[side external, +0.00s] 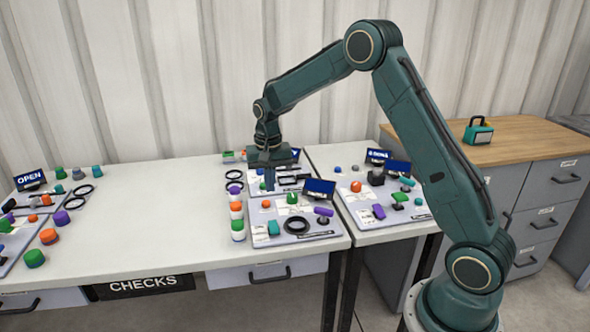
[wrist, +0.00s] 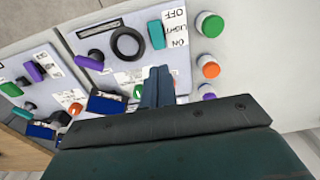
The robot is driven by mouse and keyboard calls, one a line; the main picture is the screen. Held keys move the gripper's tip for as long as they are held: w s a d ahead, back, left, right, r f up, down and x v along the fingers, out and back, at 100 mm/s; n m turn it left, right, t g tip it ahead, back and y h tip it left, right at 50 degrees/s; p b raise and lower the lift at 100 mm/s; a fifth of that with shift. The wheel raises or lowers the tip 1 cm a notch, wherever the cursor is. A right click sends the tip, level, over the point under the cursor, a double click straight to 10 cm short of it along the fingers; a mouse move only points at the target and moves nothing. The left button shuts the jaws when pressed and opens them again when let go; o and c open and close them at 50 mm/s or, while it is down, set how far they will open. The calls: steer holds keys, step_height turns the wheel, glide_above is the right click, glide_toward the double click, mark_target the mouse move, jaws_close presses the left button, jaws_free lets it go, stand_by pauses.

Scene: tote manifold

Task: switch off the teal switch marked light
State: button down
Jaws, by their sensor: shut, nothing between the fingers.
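The teal switch (wrist: 156,35) is a teal block on a grey panel (wrist: 105,30) in the wrist view. Its white label reads LIGHT, with OFF and ON at opposite ends. I cannot tell which way the switch is tipped. In the side view the teal switch (side external: 274,228) sits at the front left of the near panel.
A black ring (wrist: 128,43) and a purple lever (wrist: 90,60) share the panel. A green knob (side external: 292,198) and a blue display (side external: 319,188) stand near my gripper.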

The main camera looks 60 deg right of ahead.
mark_target(272, 223)
step_height(272, 223, down, 11)
steer(key=shift+d+r, duration=0.1)
stand_by(0.4)
steer(key=shift+w+f, duration=0.15)
steer(key=shift+f, duration=0.15)
stand_by(0.5)
steer(key=shift+s+a+r, duration=0.3)
steer(key=shift+s+a, duration=0.2)
steer(key=shift+s, duration=0.05)
stand_by(0.3)
step_height(272, 223, up, 14)
stand_by(0.8)
